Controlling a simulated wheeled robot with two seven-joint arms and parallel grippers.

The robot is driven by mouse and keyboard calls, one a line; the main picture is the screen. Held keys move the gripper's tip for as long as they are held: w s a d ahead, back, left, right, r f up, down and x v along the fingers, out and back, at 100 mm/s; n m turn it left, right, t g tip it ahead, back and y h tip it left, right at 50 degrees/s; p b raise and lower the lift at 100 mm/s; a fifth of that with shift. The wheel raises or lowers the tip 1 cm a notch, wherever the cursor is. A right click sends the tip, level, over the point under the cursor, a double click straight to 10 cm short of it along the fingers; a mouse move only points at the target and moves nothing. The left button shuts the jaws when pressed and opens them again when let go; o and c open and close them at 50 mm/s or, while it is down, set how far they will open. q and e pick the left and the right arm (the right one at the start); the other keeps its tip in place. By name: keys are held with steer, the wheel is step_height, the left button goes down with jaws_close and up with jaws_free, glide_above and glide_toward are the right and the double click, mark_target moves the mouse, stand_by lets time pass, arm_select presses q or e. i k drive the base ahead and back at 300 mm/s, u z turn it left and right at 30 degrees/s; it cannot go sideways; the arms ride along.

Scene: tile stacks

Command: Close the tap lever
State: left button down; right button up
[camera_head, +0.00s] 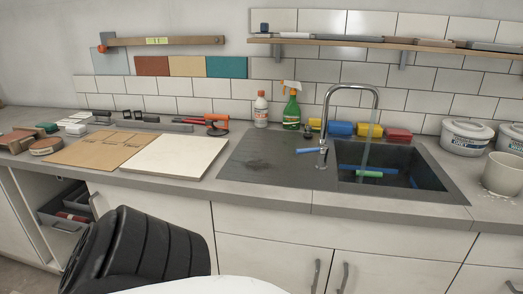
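The tap (350,86) is a chrome gooseneck standing at the left rim of the dark sink (425,185), its spout arching over the basin. A pale streak under the spout looks like running water (366,150). The tap lever (308,150) is a blue handle low on the tap body, pointing left over the drainboard (265,160) and roughly level. Neither of my grippers shows, and nothing touches the lever.
Behind the tap stand a green spray bottle (292,110), a white bottle (261,110) and coloured sponges (369,131). White tubs (466,137) and a beige bucket (503,174) are at right. A shelf (400,45) runs above. The drainboard is clear.

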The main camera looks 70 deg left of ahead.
mark_target(323, 149)
steer(key=u, duration=1.4)
